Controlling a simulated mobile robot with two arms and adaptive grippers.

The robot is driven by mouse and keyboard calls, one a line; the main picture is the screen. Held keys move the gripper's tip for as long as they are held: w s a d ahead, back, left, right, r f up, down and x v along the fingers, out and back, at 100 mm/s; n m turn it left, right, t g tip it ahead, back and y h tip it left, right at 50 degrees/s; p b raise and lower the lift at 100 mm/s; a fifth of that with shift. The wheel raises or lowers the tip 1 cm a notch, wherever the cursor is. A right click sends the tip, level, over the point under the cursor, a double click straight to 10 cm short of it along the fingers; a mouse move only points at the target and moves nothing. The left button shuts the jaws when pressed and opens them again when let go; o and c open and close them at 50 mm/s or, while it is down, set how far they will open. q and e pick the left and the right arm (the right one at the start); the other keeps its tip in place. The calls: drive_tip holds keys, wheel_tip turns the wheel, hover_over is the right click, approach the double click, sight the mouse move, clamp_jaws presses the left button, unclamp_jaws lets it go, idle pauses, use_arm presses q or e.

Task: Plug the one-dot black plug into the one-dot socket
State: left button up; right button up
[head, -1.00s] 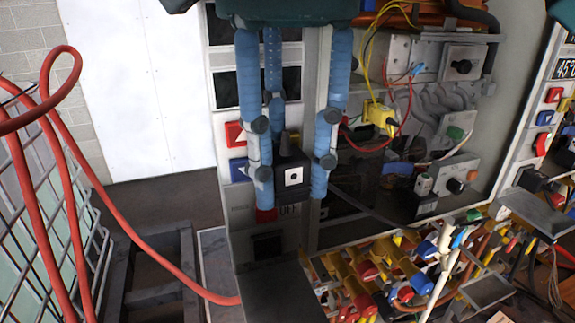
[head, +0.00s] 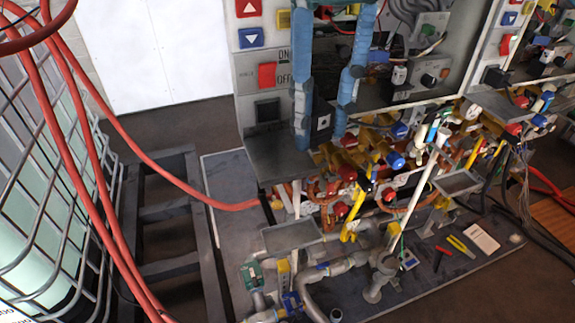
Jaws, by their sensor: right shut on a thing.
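My right gripper (head: 321,138) comes down from the top middle with its long blue fingers. It is shut on the black plug (head: 323,122), whose white face with one dark dot shows between the fingers near their tips. The plug hangs in front of the heater cabinet, and the fingers hide its sides. Grey boxes with round black sockets (head: 430,79) show inside the cabinet to the right of the gripper. Their dot marks are too small to read, so I cannot tell which is the one-dot socket. My left gripper is not in view.
The cabinet front (head: 259,73) has a red switch and arrow buttons. Below are dense pipes and coloured valves (head: 347,173). Red hoses (head: 160,165) and a wire cage (head: 45,190) stand at the left. Tools lie on the grey slab at the lower right.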

use_arm(q)
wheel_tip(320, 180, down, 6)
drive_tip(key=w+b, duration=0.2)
drive_tip(key=b, duration=0.4)
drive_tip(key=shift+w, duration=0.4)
use_arm(e)
drive_tip(key=d+f+n, duration=0.4)
drive_tip(key=d+f, duration=0.1)
drive_tip(key=f, duration=0.7)
drive_tip(key=s+d+f+n, duration=0.1)
drive_tip(key=d+f+n, duration=0.3)
drive_tip(key=f, duration=0.8)
drive_tip(key=s+d+f+n, duration=0.1)
drive_tip(key=d+f+n, duration=0.3)
drive_tip(key=f, duration=0.8)
drive_tip(key=shift+s+d, duration=0.15)
drive_tip(key=shift+d, duration=0.9)
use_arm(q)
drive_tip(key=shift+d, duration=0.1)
use_arm(e)
drive_tip(key=shift+f, duration=0.1)
